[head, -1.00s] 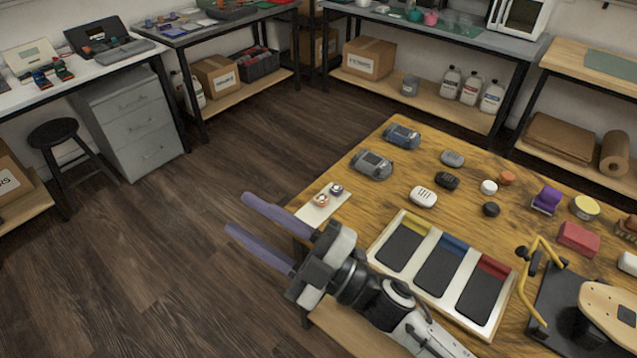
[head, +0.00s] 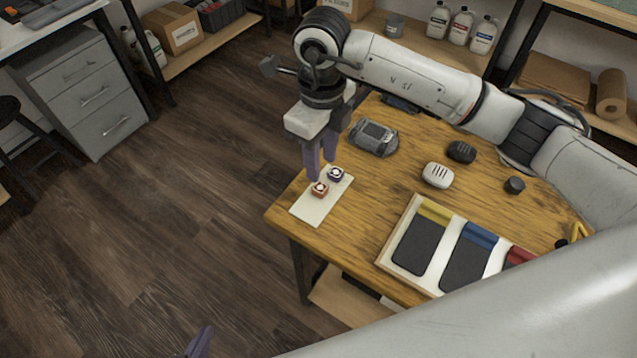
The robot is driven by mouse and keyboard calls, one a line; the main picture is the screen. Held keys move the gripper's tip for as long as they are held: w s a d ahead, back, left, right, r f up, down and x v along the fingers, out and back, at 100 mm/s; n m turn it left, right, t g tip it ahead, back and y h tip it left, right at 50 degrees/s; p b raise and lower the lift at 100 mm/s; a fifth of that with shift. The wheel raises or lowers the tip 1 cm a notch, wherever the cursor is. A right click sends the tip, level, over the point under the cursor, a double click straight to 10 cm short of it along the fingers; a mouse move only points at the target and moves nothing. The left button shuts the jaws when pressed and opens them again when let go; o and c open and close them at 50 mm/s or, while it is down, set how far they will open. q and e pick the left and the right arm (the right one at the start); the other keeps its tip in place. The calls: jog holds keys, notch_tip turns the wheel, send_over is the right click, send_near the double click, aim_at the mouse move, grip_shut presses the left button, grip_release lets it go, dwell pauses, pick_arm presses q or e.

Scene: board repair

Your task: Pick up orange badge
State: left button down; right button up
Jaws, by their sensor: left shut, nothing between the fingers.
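The orange badge (head: 320,190) lies on a white card (head: 313,212) at the table's left corner. A purple badge (head: 336,174) lies beside it, up and to the right. My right gripper (head: 321,172) points down over the card, its purple fingers apart with a gap between them. The nearer fingertip is just above the orange badge's upper left edge; whether it touches cannot be told. The badge's face is visible, and nothing is held. My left gripper (head: 201,342) shows only as a purple fingertip at the bottom edge, over the floor, shut and empty.
A grey handheld device (head: 374,138) lies right of the card. A white tray (head: 409,224) with dark pads and coloured strips is at the front. A white rounded case (head: 437,175) and dark pieces lie behind it. My arm links cover the right side.

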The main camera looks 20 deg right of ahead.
aim_at(320, 187)
jog(key=f+p, duration=0.1)
jog(key=f, duration=0.7)
jog(key=shift+w, duration=0.2)
jog(key=c, duration=0.8)
